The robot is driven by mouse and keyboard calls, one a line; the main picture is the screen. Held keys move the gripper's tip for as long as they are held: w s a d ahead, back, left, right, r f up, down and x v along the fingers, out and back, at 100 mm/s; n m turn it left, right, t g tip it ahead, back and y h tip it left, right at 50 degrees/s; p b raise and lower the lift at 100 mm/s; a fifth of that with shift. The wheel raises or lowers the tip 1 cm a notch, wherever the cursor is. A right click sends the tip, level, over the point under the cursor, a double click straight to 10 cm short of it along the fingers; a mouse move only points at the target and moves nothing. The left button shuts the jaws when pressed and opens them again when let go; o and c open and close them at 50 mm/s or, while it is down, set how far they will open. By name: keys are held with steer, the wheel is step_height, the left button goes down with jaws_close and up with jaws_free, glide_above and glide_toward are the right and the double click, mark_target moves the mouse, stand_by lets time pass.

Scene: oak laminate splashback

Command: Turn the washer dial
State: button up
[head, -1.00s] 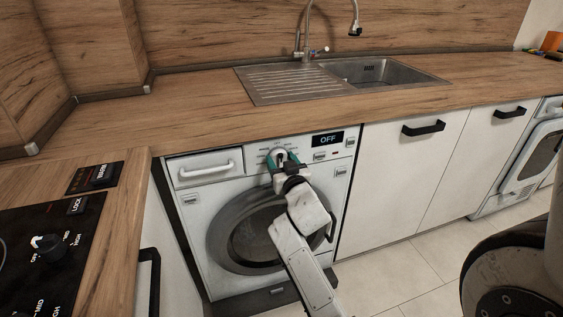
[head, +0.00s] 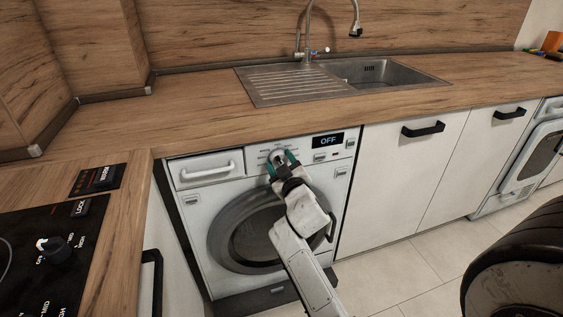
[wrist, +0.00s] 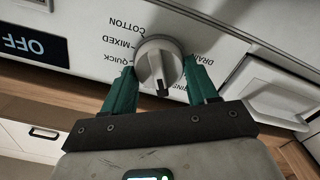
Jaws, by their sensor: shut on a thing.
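The washer (head: 205,215) is a white front-loader under the counter. Its round pale dial (head: 276,154) is on the upper panel, left of a display (head: 328,140) reading OFF. My gripper (head: 280,162) has teal fingers, one on each side of the dial. In the wrist view, my gripper (wrist: 160,72) is shut on the dial (wrist: 157,58), with the dial between the fingertips. A dark pointer mark shows on the dial's lower edge there, and the labels COTTON, MIXED and QUICK appear upside down beside it. Part of the dial is hidden by the fingers in the head view.
A detergent drawer (head: 205,168) is left of the dial. The round door (head: 225,235) is below, partly behind my arm. The wooden counter (head: 200,120) overhangs above. A black cooktop (head: 25,260) is at the left, and white cabinets (head: 410,180) are at the right.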

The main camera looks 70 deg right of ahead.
steer(key=shift+a+n, duration=0.1)
steer(key=shift+n, duration=1.3)
steer(key=shift+w+p, duration=0.1)
steer(key=shift+p, duration=0.2)
steer(key=o, duration=1)
steer(key=b+v, duration=0.1)
steer(key=v, duration=0.9)
steer(key=shift+s+a+b, duration=0.25)
steer(key=shift+a+b, duration=0.05)
steer(key=shift+f, duration=0.1)
